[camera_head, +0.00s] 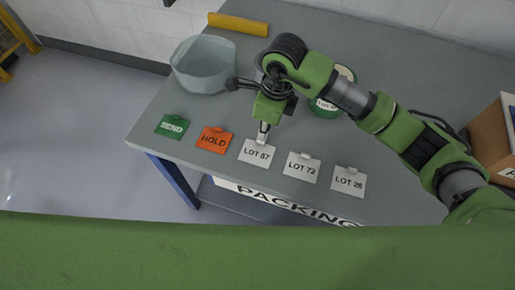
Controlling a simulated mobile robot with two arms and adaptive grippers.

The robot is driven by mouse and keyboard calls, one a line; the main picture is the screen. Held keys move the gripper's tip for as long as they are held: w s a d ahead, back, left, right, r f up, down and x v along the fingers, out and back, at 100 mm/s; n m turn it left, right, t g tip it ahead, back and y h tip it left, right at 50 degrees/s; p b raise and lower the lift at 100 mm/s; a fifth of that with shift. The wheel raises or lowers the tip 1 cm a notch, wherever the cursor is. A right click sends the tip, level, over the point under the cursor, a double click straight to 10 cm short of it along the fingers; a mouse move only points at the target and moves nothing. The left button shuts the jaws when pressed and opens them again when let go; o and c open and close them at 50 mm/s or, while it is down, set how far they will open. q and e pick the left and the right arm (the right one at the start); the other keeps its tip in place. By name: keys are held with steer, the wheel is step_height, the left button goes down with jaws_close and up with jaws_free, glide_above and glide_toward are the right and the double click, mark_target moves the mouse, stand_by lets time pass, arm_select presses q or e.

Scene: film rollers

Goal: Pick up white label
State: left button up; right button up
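Three white labels lie in a row near the table's front edge: LOT 57 (257,153), LOT 72 (302,168) and LOT 28 (348,182). An orange HOLD label (214,140) and a green SEND label (172,126) lie to their left. My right gripper (263,136) points down at the top edge of the LOT 57 label and covers its tab. Its fingertips look close together, but I cannot tell whether they grip the tab. The LOT 57 label appears to lie on the table like the others. My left gripper is out of view.
A pale bowl-like bin (203,66) stands at the left of the grey table (420,85). A yellow bar (238,24) lies at the back edge. A green roll with a white label (326,105) stands partly behind my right arm. A cardboard box (492,140) is at the right.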

mark_target(257, 152)
steer(key=f, duration=0.2)
steer(key=f+p, duration=0.1)
steer(key=f, duration=0.1)
steer(key=shift+w+a+f, duration=0.1)
steer(key=shift+a, duration=0.3)
jaws_close()
